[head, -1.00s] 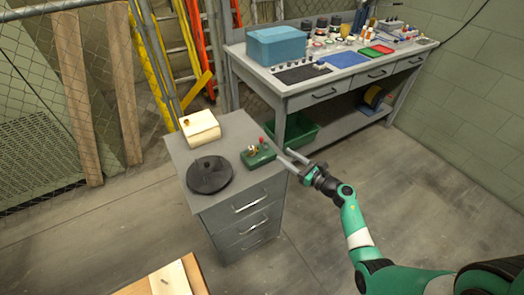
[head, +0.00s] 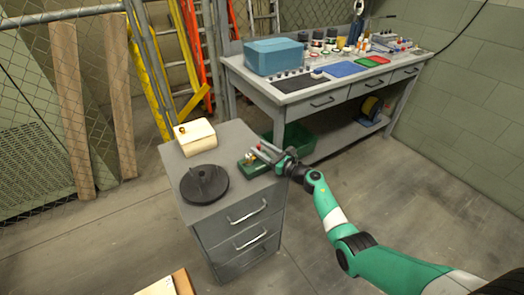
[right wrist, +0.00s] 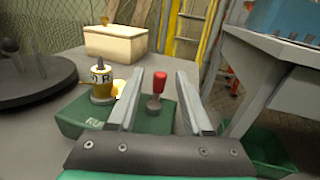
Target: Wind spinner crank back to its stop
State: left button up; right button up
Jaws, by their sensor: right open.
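The spinner is a small green box (head: 252,168) on top of the grey drawer cabinet. In the right wrist view its green base (right wrist: 80,122) carries a brass-coloured post with lettering (right wrist: 101,86) on the left and an upright red crank knob (right wrist: 159,80) further right. My right gripper (head: 263,150) reaches over the box from the right. In the right wrist view its two fingers (right wrist: 160,73) are apart, and the red knob appears between them with space on both sides. I cannot tell whether the fingertips are level with the knob. My left gripper is not in view.
A dark round disc (head: 204,185) lies on the cabinet to the left of the spinner. A cream box (head: 195,138) stands behind it. The workbench (head: 300,93) with a blue case (head: 274,57) stands behind on the right, and a green bin (head: 296,140) sits below it.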

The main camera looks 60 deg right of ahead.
grip_shut()
dwell(0.3)
jog(key=shift+m+g+h+p, duration=0.4)
jog(key=shift+m+h+p, duration=0.35)
jog(key=shift+h, duration=0.25)
jog(key=m+g+h+p, duration=0.1)
jog(key=m+h, duration=0.1)
jog(key=h, duration=0.1)
jog(key=shift+s+g, duration=0.1)
jog(key=shift+g, duration=0.2)
jog(key=m+g+h, duration=0.2)
jog(key=h, duration=0.1)
jog(key=shift+s+d+f+m+g, duration=0.1)
jog(key=shift+m+g, duration=0.15)
jog(key=shift+g, duration=0.15)
jog(key=shift+s+d+m+g+h+b, duration=0.15)
jog(key=shift+m+g+h+b, duration=0.15)
jog(key=shift+m+g+h, duration=0.5)
jog(key=shift+s+m+g+h+b, duration=0.1)
jog(key=shift+m+g+h+b, duration=0.2)
jog(key=shift+m+g+h, duration=0.5)
jog(key=shift+g, duration=0.4)
grip_release()
